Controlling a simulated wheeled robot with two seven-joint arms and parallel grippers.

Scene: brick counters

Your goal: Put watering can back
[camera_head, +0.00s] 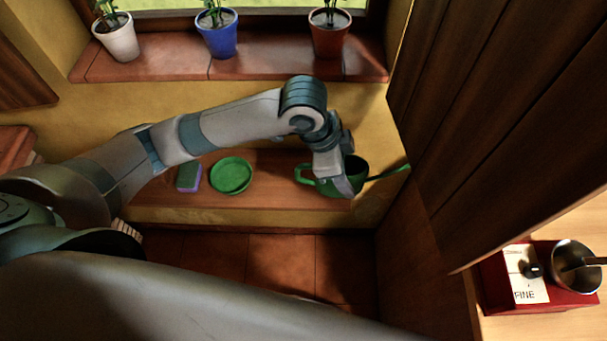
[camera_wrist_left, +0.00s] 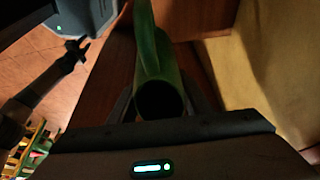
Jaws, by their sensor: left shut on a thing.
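The green watering can (camera_head: 356,170) is at the right end of the low brown shelf in the head view, its handle to the left and its thin spout to the right. My left gripper (camera_head: 345,186) points down and is shut on the can, hiding part of its body. In the left wrist view, the can (camera_wrist_left: 157,62) stands between the fingers of my left gripper (camera_wrist_left: 160,108). I cannot tell whether the can touches the shelf (camera_head: 270,196).
A green saucer (camera_head: 231,176) and a sponge (camera_head: 189,178) lie on the shelf to the left. White (camera_head: 117,40), blue (camera_head: 217,36) and red (camera_head: 329,35) plant pots stand on the windowsill above. A dark wooden panel (camera_head: 490,110) is close on the right.

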